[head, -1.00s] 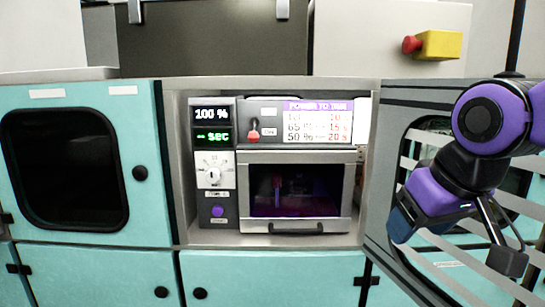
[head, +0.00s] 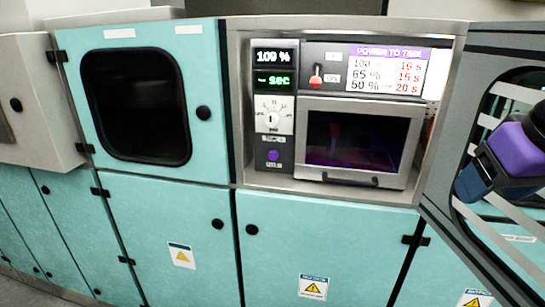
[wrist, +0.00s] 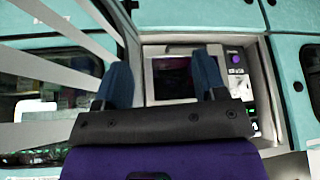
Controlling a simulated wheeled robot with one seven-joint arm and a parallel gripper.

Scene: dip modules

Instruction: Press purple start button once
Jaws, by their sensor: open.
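The purple start button (head: 273,155) is a small round knob low on the narrow control panel, left of the machine's dark window. It also shows in the wrist view (wrist: 236,58), to the right of my fingers. Above it are a white dial (head: 273,115), a green "sec" display (head: 273,80) and a white percent display (head: 275,56). My gripper (wrist: 163,80) is open and empty, its two blue fingers spread in front of the machine in the wrist view. In the head view it is at the right edge, partly cut off, well right of the button and apart from it.
The machine's closed window door (head: 355,138) has a dark handle below. A red-knobbed switch (head: 316,76) sits above it beside a power-to-time chart (head: 388,72). An open grey slatted door (head: 490,110) stands on the right near my arm. Turquoise cabinets (head: 150,215) line the left and below.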

